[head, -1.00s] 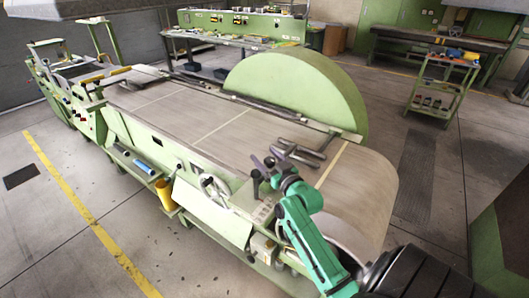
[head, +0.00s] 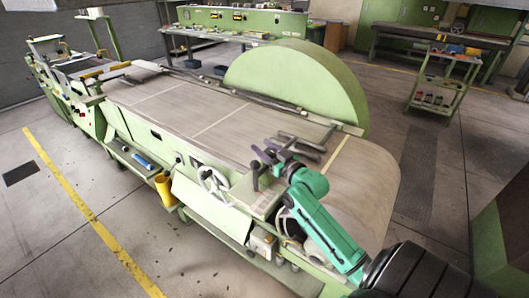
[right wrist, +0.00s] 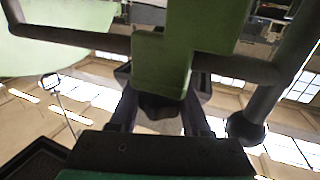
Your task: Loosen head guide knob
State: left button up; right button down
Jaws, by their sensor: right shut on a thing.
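My right gripper (head: 267,153) is at the near edge of the green machine, by the roller end of its belt. In the right wrist view the fingers (right wrist: 160,118) stand either side of a dark knob (right wrist: 158,104) and are shut on it. The knob sits under a green bracket (right wrist: 165,62) with a dark bar crossing behind. In the head view the gripper and wrist hide the knob. A dark T-shaped handle (head: 254,172) stands just left of and below the fingers. My left gripper is out of view.
Dark bars (head: 300,142) lie across the belt (head: 200,110) beside the gripper. A pale handwheel (head: 209,181) is on the machine's near side. A dark rod with a round end (right wrist: 245,128) is close right of the fingers. Open floor lies at the front left.

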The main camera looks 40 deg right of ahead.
jog(key=shift+c, duration=1.8)
grip_release()
jog(key=shift+s, duration=0.15)
jog(key=shift+s+f, duration=0.1)
jog(key=shift+s, duration=0.2)
jog(key=s+b, duration=0.3)
jog(key=s, duration=1)
jog(key=shift+s, duration=0.35)
jog(key=shift+a, duration=0.1)
